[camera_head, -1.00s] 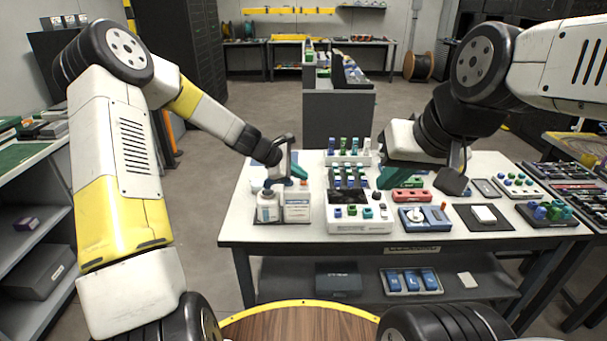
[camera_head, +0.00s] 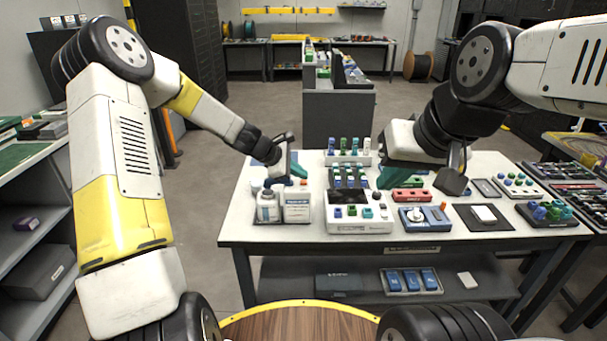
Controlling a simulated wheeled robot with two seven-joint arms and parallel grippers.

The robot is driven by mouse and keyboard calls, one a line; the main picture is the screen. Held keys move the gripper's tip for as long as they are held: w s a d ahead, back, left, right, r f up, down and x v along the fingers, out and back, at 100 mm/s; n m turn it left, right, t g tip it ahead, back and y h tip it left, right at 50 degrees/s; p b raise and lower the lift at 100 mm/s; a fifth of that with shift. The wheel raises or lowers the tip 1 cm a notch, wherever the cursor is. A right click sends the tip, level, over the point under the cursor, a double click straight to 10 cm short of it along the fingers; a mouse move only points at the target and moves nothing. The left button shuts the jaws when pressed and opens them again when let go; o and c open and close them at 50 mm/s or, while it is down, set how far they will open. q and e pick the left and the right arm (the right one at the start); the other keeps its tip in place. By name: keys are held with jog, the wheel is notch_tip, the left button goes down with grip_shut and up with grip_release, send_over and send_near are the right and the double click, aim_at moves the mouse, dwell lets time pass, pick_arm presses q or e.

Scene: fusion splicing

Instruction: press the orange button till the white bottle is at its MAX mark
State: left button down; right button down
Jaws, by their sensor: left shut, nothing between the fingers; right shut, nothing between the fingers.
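The white bottle (camera_head: 267,208) stands upright at the left front of the white table, beside a white box-shaped unit with a label (camera_head: 297,208). Its MAX mark and fill level are too small to tell. A small orange spot (camera_head: 303,182), perhaps the orange button, shows behind the labelled unit, just below my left fingertips.
The white table (camera_head: 240,230) also carries a white splicer-like device (camera_head: 359,220), a rack of coloured items (camera_head: 348,178), a red box (camera_head: 411,195) and a blue device (camera_head: 425,218). A black mat (camera_head: 482,222) lies at right. Little free room is left near the bottle.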

aim_at(301, 183)
pick_arm(q)
jog(key=shift+r, duration=0.4)
jog(key=shift+r, duration=2.5)
